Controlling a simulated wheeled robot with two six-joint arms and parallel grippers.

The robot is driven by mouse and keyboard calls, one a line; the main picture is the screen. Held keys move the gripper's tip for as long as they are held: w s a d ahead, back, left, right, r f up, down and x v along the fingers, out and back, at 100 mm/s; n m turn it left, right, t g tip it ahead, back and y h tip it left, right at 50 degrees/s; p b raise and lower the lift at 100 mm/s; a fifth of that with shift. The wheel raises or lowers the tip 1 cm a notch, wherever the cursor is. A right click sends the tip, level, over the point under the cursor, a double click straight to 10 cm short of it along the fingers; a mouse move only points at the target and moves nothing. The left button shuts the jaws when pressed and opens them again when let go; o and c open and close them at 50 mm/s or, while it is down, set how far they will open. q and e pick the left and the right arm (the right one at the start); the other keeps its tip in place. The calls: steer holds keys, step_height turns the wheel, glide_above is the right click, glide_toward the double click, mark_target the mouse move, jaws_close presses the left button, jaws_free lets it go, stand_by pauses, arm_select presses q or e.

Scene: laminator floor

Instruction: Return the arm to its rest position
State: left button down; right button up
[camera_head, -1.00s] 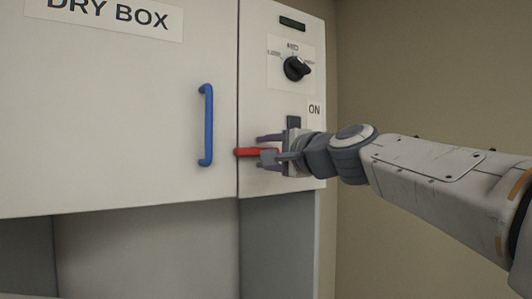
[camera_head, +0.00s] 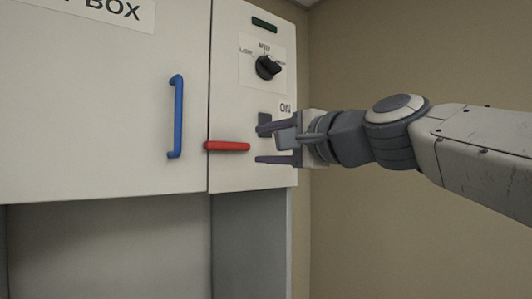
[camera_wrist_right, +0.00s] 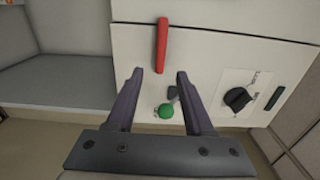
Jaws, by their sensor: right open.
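My right gripper (camera_head: 262,144) is open and empty in front of the control panel, to the right of the red lever handle (camera_head: 227,146). Its two purple-grey fingers point left, apart from the lever. In the right wrist view the open fingers (camera_wrist_right: 158,73) stand either side of a gap, with the red lever (camera_wrist_right: 162,45) beyond their tips. The lever lies horizontal in the head view. My left gripper is not in view.
A white cabinet door with a blue handle (camera_head: 176,116) is on the left. The panel holds a black selector knob (camera_head: 268,67), a dark display (camera_head: 264,24) and a dark switch plate (camera_head: 264,122). A green round button (camera_wrist_right: 165,111) shows in the wrist view. Bare wall lies right.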

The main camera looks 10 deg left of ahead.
steer(key=shift+d, duration=0.1)
stand_by(0.4)
